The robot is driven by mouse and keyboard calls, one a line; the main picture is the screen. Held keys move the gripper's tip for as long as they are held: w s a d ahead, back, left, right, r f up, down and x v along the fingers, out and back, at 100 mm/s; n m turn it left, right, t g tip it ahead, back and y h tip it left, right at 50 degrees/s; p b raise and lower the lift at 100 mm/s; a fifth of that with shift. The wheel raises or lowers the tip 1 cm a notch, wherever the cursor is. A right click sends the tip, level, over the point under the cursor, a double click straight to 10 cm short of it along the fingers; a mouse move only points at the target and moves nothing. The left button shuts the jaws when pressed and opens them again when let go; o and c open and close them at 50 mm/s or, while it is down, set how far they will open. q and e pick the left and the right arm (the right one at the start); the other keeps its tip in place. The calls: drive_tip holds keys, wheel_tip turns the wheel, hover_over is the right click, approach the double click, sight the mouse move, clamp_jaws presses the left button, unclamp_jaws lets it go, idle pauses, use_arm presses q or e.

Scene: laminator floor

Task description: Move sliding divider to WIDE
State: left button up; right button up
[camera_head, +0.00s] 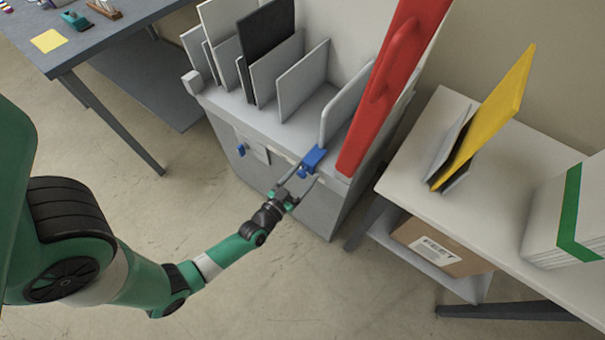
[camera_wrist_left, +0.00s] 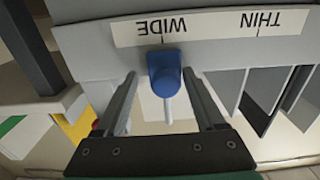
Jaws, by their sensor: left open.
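The sliding divider (camera_head: 345,98) is a light grey upright panel near the right end of the grey rack (camera_head: 228,108). A blue tab (camera_head: 314,157) sits at its front foot. In the left wrist view, the blue tab (camera_wrist_left: 164,70) lines up with the tick at the WIDE mark on the white label strip (camera_wrist_left: 210,28); THIN is farther right in this upside-down view. My left gripper (camera_head: 308,171) is open at the rack's front. Its fingers (camera_wrist_left: 160,76) stand either side of the tab, with gaps visible. My right gripper is not in view.
A red handled panel (camera_head: 385,95) stands close right of the divider. Several white, grey and black panels (camera_head: 265,40) stand left. A white table (camera_head: 440,125) with a yellow panel (camera_head: 490,110) is right; a grey desk (camera_head: 90,45) is upper left.

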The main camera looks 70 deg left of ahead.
use_arm(q)
drive_tip(key=shift+a, duration=0.1)
drive_tip(key=shift+s, duration=0.15)
drive_tip(key=shift+s+d, duration=0.25)
drive_tip(key=shift+d, duration=0.05)
drive_tip(key=p+v, duration=0.4)
drive_tip(key=v, duration=0.6)
drive_tip(key=shift+s+d, duration=0.15)
drive_tip(key=shift+s, duration=0.2)
drive_tip(key=shift+f, duration=0.1)
